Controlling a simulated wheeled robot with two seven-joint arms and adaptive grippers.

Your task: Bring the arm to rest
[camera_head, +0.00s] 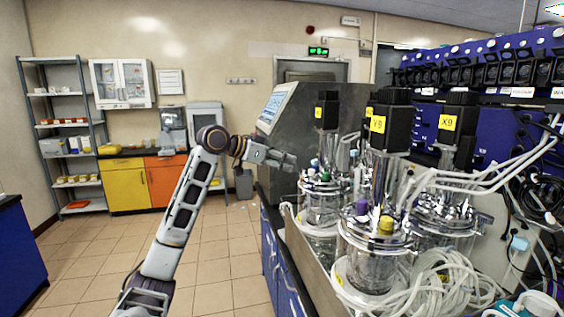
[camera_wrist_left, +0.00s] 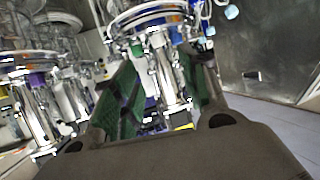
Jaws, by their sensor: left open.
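My left arm rises from the bottom left in the head view and bends at its dark wrist joint. My left gripper (camera_head: 285,161) points right, toward the bioreactors, just left of the rear glass vessel (camera_head: 320,200). In the left wrist view the two green-padded fingers of this gripper (camera_wrist_left: 165,85) stand apart. Metal parts of a bioreactor (camera_wrist_left: 165,65) show between and beyond them. I see nothing held, and I cannot tell the exact distance to the vessel. My right gripper is not in view.
Bioreactors with black motor heads (camera_head: 390,125) and looped tubing (camera_head: 450,280) crowd the bench at right. A grey console (camera_head: 285,110) stands behind the gripper. The tiled floor (camera_head: 220,265) is clear at left and centre. Cabinets (camera_head: 125,185) and a shelf (camera_head: 65,140) line the far wall.

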